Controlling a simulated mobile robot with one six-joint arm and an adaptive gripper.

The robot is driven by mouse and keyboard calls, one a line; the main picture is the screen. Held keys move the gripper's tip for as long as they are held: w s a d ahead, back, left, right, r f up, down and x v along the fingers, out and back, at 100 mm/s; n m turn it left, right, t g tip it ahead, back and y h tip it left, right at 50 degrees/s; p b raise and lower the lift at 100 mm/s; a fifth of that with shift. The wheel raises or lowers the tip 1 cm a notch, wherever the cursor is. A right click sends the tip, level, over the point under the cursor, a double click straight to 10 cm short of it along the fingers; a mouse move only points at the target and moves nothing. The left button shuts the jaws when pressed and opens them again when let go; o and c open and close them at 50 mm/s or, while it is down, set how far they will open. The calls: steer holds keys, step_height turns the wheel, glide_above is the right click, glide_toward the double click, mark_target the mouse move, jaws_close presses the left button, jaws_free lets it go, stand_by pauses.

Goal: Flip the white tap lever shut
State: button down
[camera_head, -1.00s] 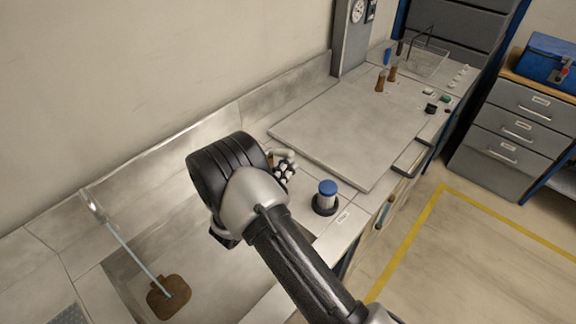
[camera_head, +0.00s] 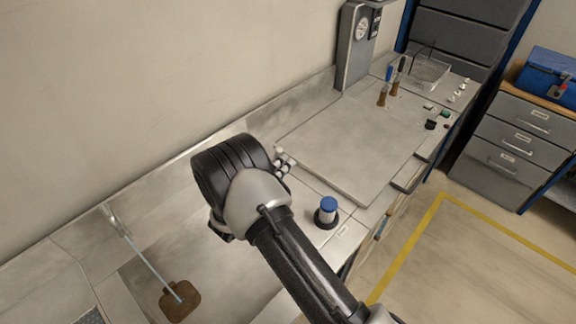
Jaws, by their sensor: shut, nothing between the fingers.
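A small pale tap (camera_head: 111,214) sits at the back edge of the sink (camera_head: 138,272), at the left of the head view. Its white lever is too small to make out clearly. A thin light-blue stream (camera_head: 146,258) runs from the tap down to a brown flat piece (camera_head: 180,301) in the sink. My gripper (camera_head: 284,164) shows only as a small black-and-white part beyond my dark wrist, near the left edge of the grey board. Most of it is hidden by my arm. It is shut and empty, well to the right of the tap and apart from it.
The grey board (camera_head: 352,150) lies on the bench, with brown-bottomed items (camera_head: 383,96) and a clear tray (camera_head: 428,73) behind. The wall bounds the back. The space between wrist and tap looks clear.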

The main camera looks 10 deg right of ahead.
steer(key=shift+w+a+r+n+p, duration=0.3)
steer(key=shift+w+a+r+n, duration=0.35)
steer(key=shift+w+n, duration=0.2)
steer(key=shift+w, duration=0.1)
